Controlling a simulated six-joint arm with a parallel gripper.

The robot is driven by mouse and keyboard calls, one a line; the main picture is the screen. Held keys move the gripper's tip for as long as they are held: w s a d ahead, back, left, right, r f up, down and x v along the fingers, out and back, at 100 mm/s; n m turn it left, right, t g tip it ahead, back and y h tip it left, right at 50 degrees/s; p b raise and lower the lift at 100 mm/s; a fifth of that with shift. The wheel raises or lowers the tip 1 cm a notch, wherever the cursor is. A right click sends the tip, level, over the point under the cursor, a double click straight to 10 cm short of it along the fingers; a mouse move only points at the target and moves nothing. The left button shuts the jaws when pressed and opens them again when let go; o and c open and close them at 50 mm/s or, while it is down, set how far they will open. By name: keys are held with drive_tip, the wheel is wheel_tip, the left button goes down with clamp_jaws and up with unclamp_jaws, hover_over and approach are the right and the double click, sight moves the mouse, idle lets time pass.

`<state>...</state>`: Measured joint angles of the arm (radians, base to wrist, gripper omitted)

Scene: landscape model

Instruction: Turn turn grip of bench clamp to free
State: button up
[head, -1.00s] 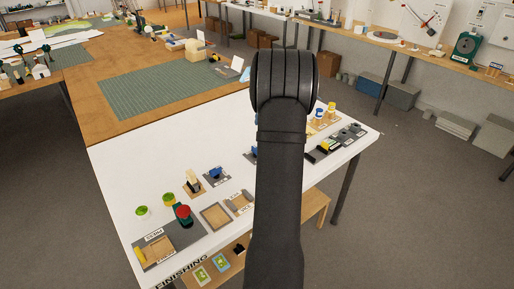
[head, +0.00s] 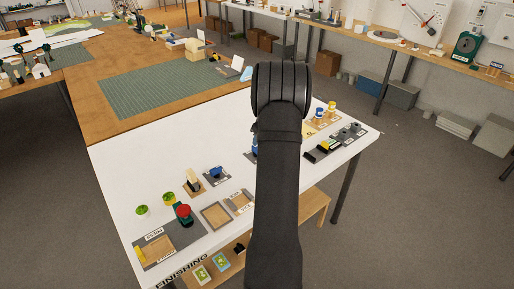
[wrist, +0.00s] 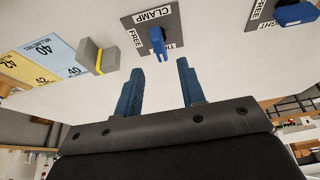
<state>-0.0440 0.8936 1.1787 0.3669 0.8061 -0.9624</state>
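The bench clamp's dark plate (wrist: 137,24) lies on the white bench in the wrist view, marked CLAMP and FREE, with another label partly covered. Its blue turn grip (wrist: 157,42) points down the picture, toward my gripper, away from the FREE label at its left. My gripper (wrist: 160,76) is open and empty, its two blue fingers spread just short of the grip, not around it. In the head view my arm hides the gripper, and only a sliver of blue (head: 254,149), probably this grip, shows beside it.
A second blue grip (wrist: 297,14) on a similar plate is at the right in the wrist view. A grey block with a yellow band (wrist: 97,58) and numbered sheets (wrist: 48,50) lie at left. A red-topped object (head: 183,213) stands at the bench's near left.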

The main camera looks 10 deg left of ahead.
drive_tip(key=x, duration=0.6)
drive_tip(key=shift+w+a+f, duration=0.1)
drive_tip(key=shift+f, duration=0.3)
clamp_jaws()
